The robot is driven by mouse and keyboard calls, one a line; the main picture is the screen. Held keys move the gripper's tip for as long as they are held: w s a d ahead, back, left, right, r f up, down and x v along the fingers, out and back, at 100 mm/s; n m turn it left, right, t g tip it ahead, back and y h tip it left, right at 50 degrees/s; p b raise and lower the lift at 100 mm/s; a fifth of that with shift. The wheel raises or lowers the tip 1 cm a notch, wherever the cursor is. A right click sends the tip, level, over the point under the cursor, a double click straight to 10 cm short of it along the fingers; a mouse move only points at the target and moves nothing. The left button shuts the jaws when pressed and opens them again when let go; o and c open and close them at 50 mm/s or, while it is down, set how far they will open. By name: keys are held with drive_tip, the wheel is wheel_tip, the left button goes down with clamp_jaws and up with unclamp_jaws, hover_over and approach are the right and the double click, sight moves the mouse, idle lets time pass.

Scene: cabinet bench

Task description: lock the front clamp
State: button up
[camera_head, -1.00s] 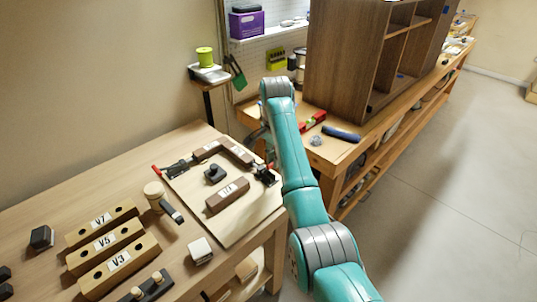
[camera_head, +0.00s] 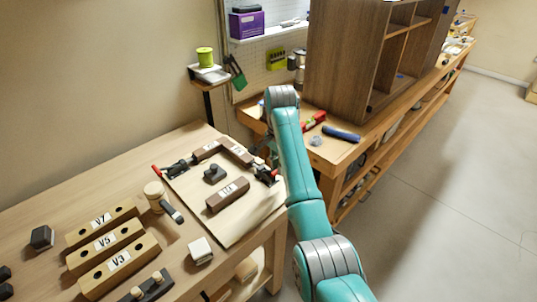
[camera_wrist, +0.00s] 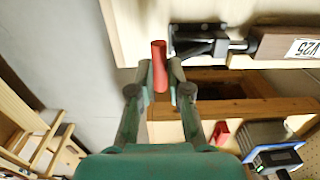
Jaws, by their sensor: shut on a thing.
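The wrist view shows a black toggle clamp (camera_wrist: 200,42) at the edge of a pale board, with its plunger toward a brown block marked V25 (camera_wrist: 285,45). Its red handle (camera_wrist: 159,55) sticks out past the board edge. My gripper (camera_wrist: 161,74) is shut on this handle, one finger on each side. In the head view the clamp (camera_head: 265,175) is at the board's right edge, partly behind my arm, and my gripper is mostly hidden. A second clamp (camera_head: 178,166) with a red handle (camera_head: 156,170) is at the board's far left corner.
The board (camera_head: 235,232) carries several brown blocks and a dark knob (camera_head: 214,173). Blocks marked V7, V5 and V3 (camera_head: 118,262) and a mallet (camera_head: 155,195) lie to its left. A wooden cabinet (camera_head: 345,65) stands on the bench behind. Floor to the right is clear.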

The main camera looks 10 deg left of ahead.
drive_tip(key=shift+f, duration=0.1)
drive_tip(key=shift+s+d+f, duration=0.3)
drive_tip(key=shift+d+f, duration=0.05)
drive_tip(key=shift+f, duration=0.4)
drive_tip(key=o, duration=0.7)
drive_tip(key=shift+f, duration=0.1)
drive_tip(key=shift+c, duration=0.2)
